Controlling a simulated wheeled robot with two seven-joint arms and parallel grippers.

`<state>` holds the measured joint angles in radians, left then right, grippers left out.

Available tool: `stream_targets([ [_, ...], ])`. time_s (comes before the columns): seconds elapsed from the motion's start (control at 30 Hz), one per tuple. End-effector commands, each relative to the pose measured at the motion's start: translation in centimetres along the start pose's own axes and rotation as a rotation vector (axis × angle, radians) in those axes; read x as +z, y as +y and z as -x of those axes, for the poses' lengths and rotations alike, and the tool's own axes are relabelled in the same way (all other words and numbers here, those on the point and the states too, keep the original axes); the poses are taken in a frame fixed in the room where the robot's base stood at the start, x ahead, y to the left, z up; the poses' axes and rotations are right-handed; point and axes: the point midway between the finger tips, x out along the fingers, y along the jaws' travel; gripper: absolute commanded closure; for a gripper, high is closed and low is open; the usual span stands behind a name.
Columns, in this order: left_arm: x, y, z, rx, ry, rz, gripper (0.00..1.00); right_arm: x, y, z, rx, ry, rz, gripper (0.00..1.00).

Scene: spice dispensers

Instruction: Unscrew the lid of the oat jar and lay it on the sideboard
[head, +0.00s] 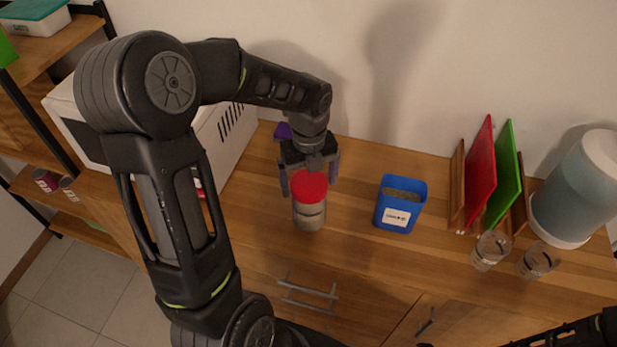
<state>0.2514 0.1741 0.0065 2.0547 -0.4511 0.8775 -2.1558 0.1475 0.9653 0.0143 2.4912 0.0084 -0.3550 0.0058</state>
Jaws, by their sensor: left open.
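The oat jar (310,216) stands upright on the wooden sideboard (357,165), a clear jar with pale contents. Its red lid (309,187) sits on top of it. My left gripper (309,182) comes down from above and behind the jar. Its fingers are open, one on each side of the red lid. Whether the fingers touch the lid cannot be told. Part of my right arm (570,333) shows at the bottom right corner, and its gripper's fingertips cannot be made out.
A blue container (400,204) with a white label stands right of the jar. Red (481,172) and green (505,170) boards stand in a rack, with two glasses in front. A large dispenser (578,190) is far right. A white microwave (226,150) is left. Bare wood lies between jar and container.

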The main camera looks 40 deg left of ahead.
Motion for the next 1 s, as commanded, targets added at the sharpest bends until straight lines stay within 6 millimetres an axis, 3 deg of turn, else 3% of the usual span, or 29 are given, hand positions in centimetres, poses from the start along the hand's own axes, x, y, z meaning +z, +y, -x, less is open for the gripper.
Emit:
stream_targets([
  [0.27,-0.01,0.0,-0.02,0.0,0.0,-0.027,0.07,0.01,0.01,-0.03,0.0,0.0,0.0,0.64],
  [0.37,-0.01,-0.01,-0.03,0.001,0.0,-0.12,0.07,0.01,0.01,-0.03,0.0,0.0,0.0,0.64],
  [0.7,-0.12,-0.2,-0.02,0.001,-0.001,-0.693,0.07,0.01,0.01,-0.03,0.0,0.0,0.0,0.64],
  [1.0,-0.15,-0.25,-0.02,0.0,-0.001,-0.8,0.07,0.01,0.01,-0.03,0.0,0.0,0.0,0.64],
])
